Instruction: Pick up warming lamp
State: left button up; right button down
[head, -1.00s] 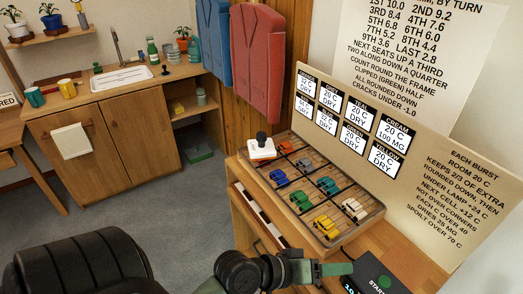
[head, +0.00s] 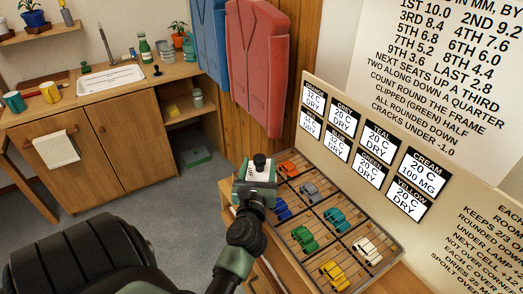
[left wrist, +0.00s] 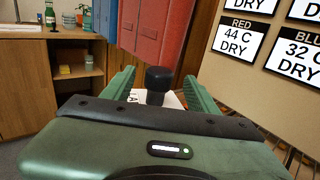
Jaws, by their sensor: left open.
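What appears to be the warming lamp (head: 260,160) is a white, flat-topped block with a black knob on top. It stands at the far left corner of the wire rack (head: 303,262). My left gripper (head: 256,170) is at the lamp with its green fingers apart, one on each side of it. In the left wrist view, the lamp's black knob (left wrist: 158,78) and part of its white top show between the open fingers. The gripper body hides its lower part. I cannot tell whether the fingers touch it. My right gripper is not in view.
A board of labels (head: 378,141) stands behind the rack. Red (head: 258,65) and blue vests hang beyond it. Open floor lies left.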

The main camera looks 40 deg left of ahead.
aim_at(259, 157)
pick_arm(q)
jog(key=shift+w+a+r, duration=0.15)
jog(key=shift+w+r, duration=0.15)
jog(key=shift+r, duration=0.3)
jog(key=shift+p+x, duration=0.4)
jog(key=shift+x, duration=0.8)
jog(key=x, duration=0.2)
jog(key=shift+w+a, duration=0.15)
jog(key=shift+a, duration=0.1)
jog(key=shift+w+a, duration=0.15)
jog(key=shift+w, duration=0.05)
jog(key=shift+f, duration=0.1)
jog(key=c, duration=1.2)
grip_shut()
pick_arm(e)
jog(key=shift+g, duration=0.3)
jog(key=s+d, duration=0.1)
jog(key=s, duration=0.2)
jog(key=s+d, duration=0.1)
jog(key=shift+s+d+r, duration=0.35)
